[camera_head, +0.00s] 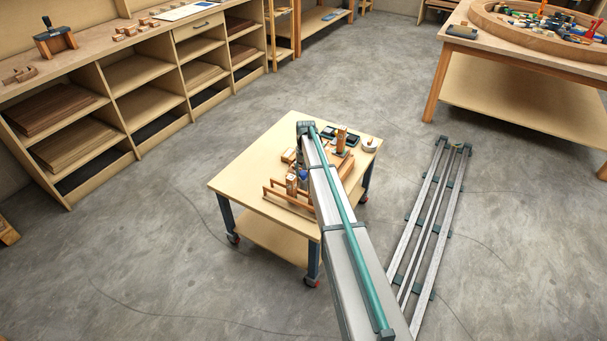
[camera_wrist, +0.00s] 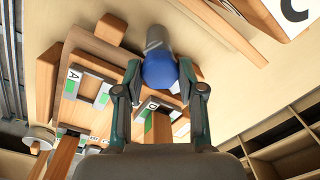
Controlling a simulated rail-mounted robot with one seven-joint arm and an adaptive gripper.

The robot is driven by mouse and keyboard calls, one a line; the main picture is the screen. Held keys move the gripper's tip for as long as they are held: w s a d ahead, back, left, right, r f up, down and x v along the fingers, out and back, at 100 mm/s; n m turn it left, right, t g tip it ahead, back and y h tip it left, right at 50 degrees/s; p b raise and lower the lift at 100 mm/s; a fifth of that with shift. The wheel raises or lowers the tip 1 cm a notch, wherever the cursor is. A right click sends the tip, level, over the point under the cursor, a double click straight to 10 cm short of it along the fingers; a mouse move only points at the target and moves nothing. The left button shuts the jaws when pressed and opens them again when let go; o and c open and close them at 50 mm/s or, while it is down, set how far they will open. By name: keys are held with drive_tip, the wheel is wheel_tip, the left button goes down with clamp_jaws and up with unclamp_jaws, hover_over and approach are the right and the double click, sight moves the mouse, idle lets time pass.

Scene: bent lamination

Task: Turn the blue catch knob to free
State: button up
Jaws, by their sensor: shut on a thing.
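In the wrist view the blue catch knob (camera_wrist: 158,70) sits at the top centre, with a grey cylindrical part (camera_wrist: 155,38) beyond it. My gripper (camera_wrist: 161,82) is shut on the knob, one fingertip on each side. The knob's turned angle cannot be made out. Wooden pieces with green and white markings (camera_wrist: 104,94) lie left of and below the knob; one carries a letter A.
Wooden parts (camera_head: 290,186) and a white round item (camera_head: 369,145) stand on the table close around my arm. Shelving (camera_head: 130,75) lines the left wall. Floor rails (camera_head: 432,215) lie to the right.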

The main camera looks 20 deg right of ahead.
sight(304, 172)
drive_tip(key=n+b, duration=0.1)
drive_tip(key=n, duration=0.4)
drive_tip(key=shift+n, duration=0.3)
idle(0.4)
drive_tip(key=o, duration=1.1)
drive_tip(key=shift+o, duration=0.2)
wheel_tip(304, 172, up, 12)
drive_tip(key=shift+d, duration=0.2)
